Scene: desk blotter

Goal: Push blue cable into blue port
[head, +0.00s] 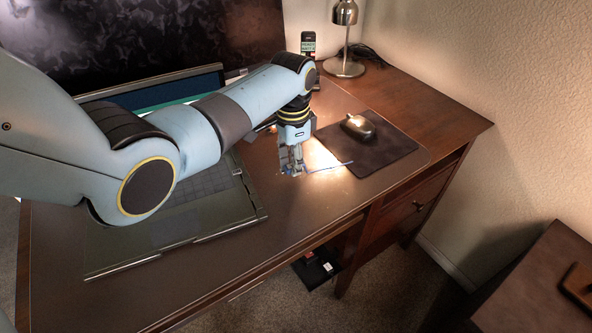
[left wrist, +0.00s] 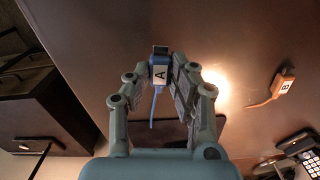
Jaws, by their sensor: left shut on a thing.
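The blue cable's plug (left wrist: 158,72), with a white label marked A, sits between the fingers of my left gripper (left wrist: 159,80) in the left wrist view. Its blue cord trails down the picture from the plug. In the head view my left gripper (head: 291,168) points down, low over the desk's front middle, and a thin blue cord (head: 335,164) runs right from it. My left gripper is shut on the plug. A small dark piece (left wrist: 160,49) shows at the plug's far end; I cannot tell if it is the plug's tip or a port. No blue port shows clearly.
An orange plug marked B (left wrist: 284,84) lies to the right in the left wrist view. A mouse (head: 357,127) rests on a dark pad (head: 378,148) right of the gripper. A laptop (head: 185,222) lies left, partly behind my arm. A lamp (head: 343,66) and phone (head: 308,42) stand behind.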

